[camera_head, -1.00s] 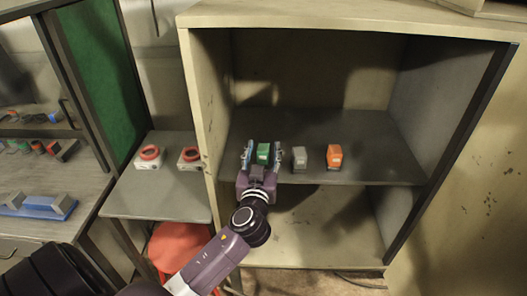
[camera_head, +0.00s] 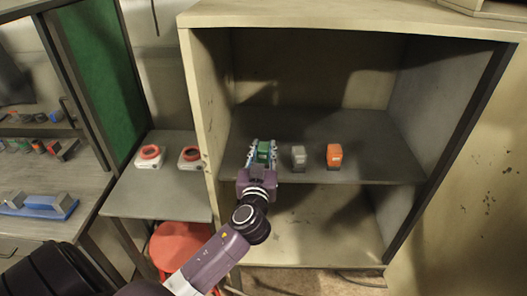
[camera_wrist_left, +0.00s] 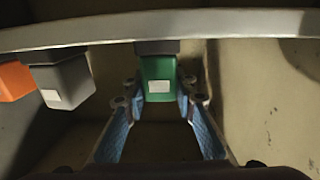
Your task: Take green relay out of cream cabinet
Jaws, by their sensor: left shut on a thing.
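The cream cabinet (camera_head: 203,110) stands open in the head view, with a grey shelf (camera_head: 385,172) across its middle. The green relay (camera_head: 263,150) is on the left part of this shelf, partly hidden by my gripper. My left gripper (camera_head: 262,153) reaches in from the front and is shut on the relay, one finger on each side. In the left wrist view the green relay (camera_wrist_left: 158,85) shows a white label between the blue-padded fingers (camera_wrist_left: 155,105). My right gripper is not in view.
A grey relay (camera_head: 298,157) and an orange relay (camera_head: 334,156) stand on the shelf to the right. The cabinet's left wall is close to my gripper. Two white devices with red rings (camera_head: 150,157) sit on a side table; a red stool (camera_head: 180,247) stands below.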

